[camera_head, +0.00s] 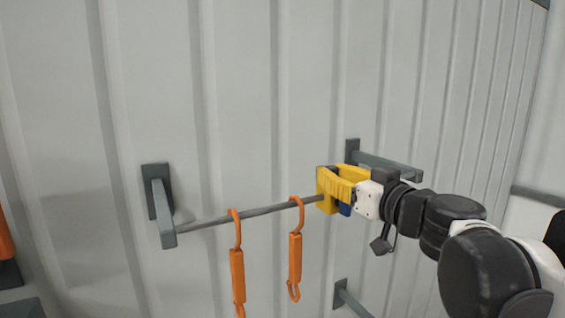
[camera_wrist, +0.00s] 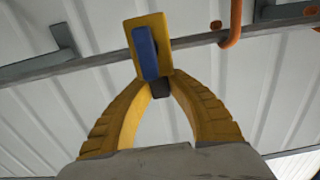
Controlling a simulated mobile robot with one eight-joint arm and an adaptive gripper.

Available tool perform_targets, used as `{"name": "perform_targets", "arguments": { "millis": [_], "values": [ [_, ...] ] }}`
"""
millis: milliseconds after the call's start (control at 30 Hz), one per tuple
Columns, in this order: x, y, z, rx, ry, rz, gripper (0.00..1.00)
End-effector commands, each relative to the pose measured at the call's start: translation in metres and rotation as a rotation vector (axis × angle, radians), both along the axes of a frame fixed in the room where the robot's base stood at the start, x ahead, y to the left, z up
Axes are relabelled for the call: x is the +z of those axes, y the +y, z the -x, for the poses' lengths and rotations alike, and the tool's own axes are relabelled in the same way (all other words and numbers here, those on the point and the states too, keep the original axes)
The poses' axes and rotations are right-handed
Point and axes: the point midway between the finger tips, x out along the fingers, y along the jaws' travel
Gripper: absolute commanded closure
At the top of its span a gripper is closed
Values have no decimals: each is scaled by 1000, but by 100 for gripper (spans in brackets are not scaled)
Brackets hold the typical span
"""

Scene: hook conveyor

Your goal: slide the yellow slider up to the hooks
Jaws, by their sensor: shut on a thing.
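The yellow slider (camera_head: 324,191) sits on the grey rail, just right of the nearer of two orange hooks. In the wrist view it is a yellow plate (camera_wrist: 165,60) with a blue handle (camera_wrist: 146,50). My gripper (camera_head: 345,190) comes from the right and is shut on the slider's handle; its yellow fingertips (camera_wrist: 158,86) close around the handle's lower end. The right orange hook (camera_head: 295,255) hangs a short gap left of the slider, not touching it. The left orange hook (camera_head: 237,268) hangs farther along. The exact finger contact is partly hidden.
The grey rail (camera_head: 265,211) runs from a left wall bracket (camera_head: 158,200) toward the right bracket (camera_head: 390,164). Another bracket (camera_head: 345,298) is lower down. A ribbed pale wall (camera_head: 240,90) stands close behind. Rail between the slider and the right hook is clear.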

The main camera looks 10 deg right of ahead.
Motion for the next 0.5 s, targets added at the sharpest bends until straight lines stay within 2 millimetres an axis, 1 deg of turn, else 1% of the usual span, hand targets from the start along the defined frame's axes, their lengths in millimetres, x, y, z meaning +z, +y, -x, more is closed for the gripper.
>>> {"name": "perform_targets", "arguments": {
  "millis": [33, 200, 300, 500],
  "values": [
    [2, 10, 3, 5, -1, -1, 100],
    [2, 27, 9, 2, -1, -1, 100],
    [2, 31, 10, 2, -1, -1, 100],
    [2, 32, 11, 0, 0, -2, 100]
  ]
}}
